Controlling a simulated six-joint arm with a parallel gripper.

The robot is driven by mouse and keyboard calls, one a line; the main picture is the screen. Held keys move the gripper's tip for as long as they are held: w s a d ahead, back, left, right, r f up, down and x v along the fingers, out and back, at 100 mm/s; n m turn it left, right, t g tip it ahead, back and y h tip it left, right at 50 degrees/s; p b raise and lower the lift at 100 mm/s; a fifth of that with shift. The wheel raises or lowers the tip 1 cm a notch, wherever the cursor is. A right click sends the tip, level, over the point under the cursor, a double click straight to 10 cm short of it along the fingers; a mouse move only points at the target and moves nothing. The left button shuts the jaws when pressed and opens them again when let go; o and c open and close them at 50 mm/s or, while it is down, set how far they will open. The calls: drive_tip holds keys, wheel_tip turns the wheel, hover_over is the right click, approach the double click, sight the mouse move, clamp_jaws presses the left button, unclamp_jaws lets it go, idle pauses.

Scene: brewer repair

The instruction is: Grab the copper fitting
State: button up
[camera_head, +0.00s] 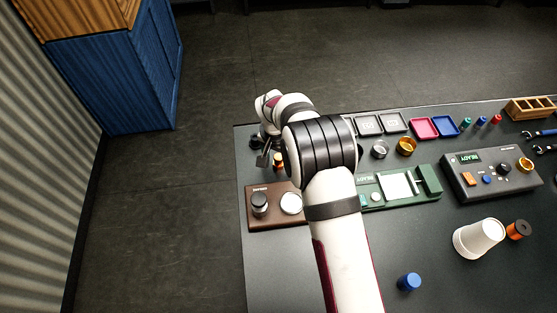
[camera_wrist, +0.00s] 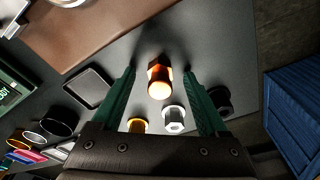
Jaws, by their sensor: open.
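The copper fitting (camera_wrist: 159,83) is a short, shiny orange piece with a hex-like body, standing on the dark table in the wrist view. My gripper (camera_wrist: 160,74) is open, and its two green fingers lie to either side of the fitting in that view, with gaps on both sides. I cannot tell how far the fingertips are above the table. In the head view an orange-gold fitting (camera_head: 278,161) shows beside my gripper (camera_head: 265,159), partly hidden by my wrist.
A brass fitting (camera_wrist: 138,126), a silver fitting (camera_wrist: 174,119) and a black round piece (camera_wrist: 220,101) stand close by in the wrist view. A brown station (camera_head: 276,218) lies in front of them. A blue cabinet (camera_head: 115,80) stands off the table's left side.

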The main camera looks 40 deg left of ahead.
clamp_jaws()
idle(0.3)
